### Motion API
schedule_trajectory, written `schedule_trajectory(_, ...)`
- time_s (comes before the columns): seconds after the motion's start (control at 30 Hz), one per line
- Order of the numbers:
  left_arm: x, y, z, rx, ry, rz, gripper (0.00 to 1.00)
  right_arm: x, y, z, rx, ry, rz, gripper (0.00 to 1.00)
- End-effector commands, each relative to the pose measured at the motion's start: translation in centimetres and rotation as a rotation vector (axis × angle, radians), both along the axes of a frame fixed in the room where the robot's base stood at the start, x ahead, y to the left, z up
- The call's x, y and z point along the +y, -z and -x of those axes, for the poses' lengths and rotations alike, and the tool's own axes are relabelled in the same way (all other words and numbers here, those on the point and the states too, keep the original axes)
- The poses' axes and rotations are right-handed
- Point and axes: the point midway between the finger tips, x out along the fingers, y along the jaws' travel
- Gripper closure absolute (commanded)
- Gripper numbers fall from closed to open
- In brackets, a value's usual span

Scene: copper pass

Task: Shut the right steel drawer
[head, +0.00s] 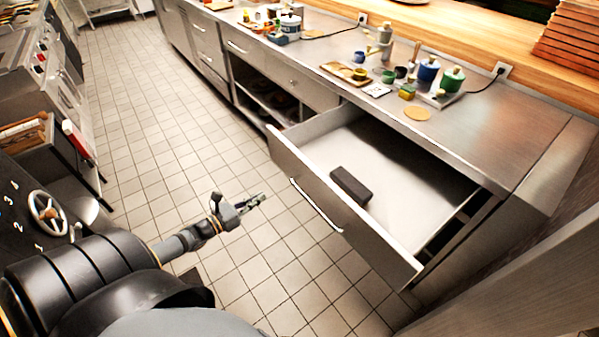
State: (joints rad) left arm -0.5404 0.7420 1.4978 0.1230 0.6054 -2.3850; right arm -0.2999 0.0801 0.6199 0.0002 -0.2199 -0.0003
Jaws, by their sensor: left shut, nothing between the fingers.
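The right steel drawer (338,218) stands pulled well out from the counter at the right of the head view. Its front has a long bar handle (315,205). A dark block (351,185) lies inside it, near the front. My left gripper (256,201) is over the floor in front of the drawer, to the left of its front panel and apart from it. Its fingers are shut and empty. My right gripper is not in view.
The steel counter (490,135) carries several jars, cups and a wooden tray (345,72). Left of the drawer is an open shelf bay (262,90). A cooking range (35,60) stands at far left. Tiled floor (160,130) between is clear.

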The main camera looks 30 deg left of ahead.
Motion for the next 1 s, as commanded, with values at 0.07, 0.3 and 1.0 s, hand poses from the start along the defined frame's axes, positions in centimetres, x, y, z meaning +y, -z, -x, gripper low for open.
schedule_trajectory(0.07, -1.3, -2.3, -0.2, -0.083, 0.064, -0.099, 1.0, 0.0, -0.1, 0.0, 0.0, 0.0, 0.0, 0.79)
schedule_trajectory(0.3, -2.4, -4.0, -0.4, -0.161, 0.112, -0.19, 1.0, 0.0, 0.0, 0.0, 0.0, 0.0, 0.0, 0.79)
schedule_trajectory(1.0, -6.8, -4.0, -11.3, -0.162, 0.106, -0.185, 1.0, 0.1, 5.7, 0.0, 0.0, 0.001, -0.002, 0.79)
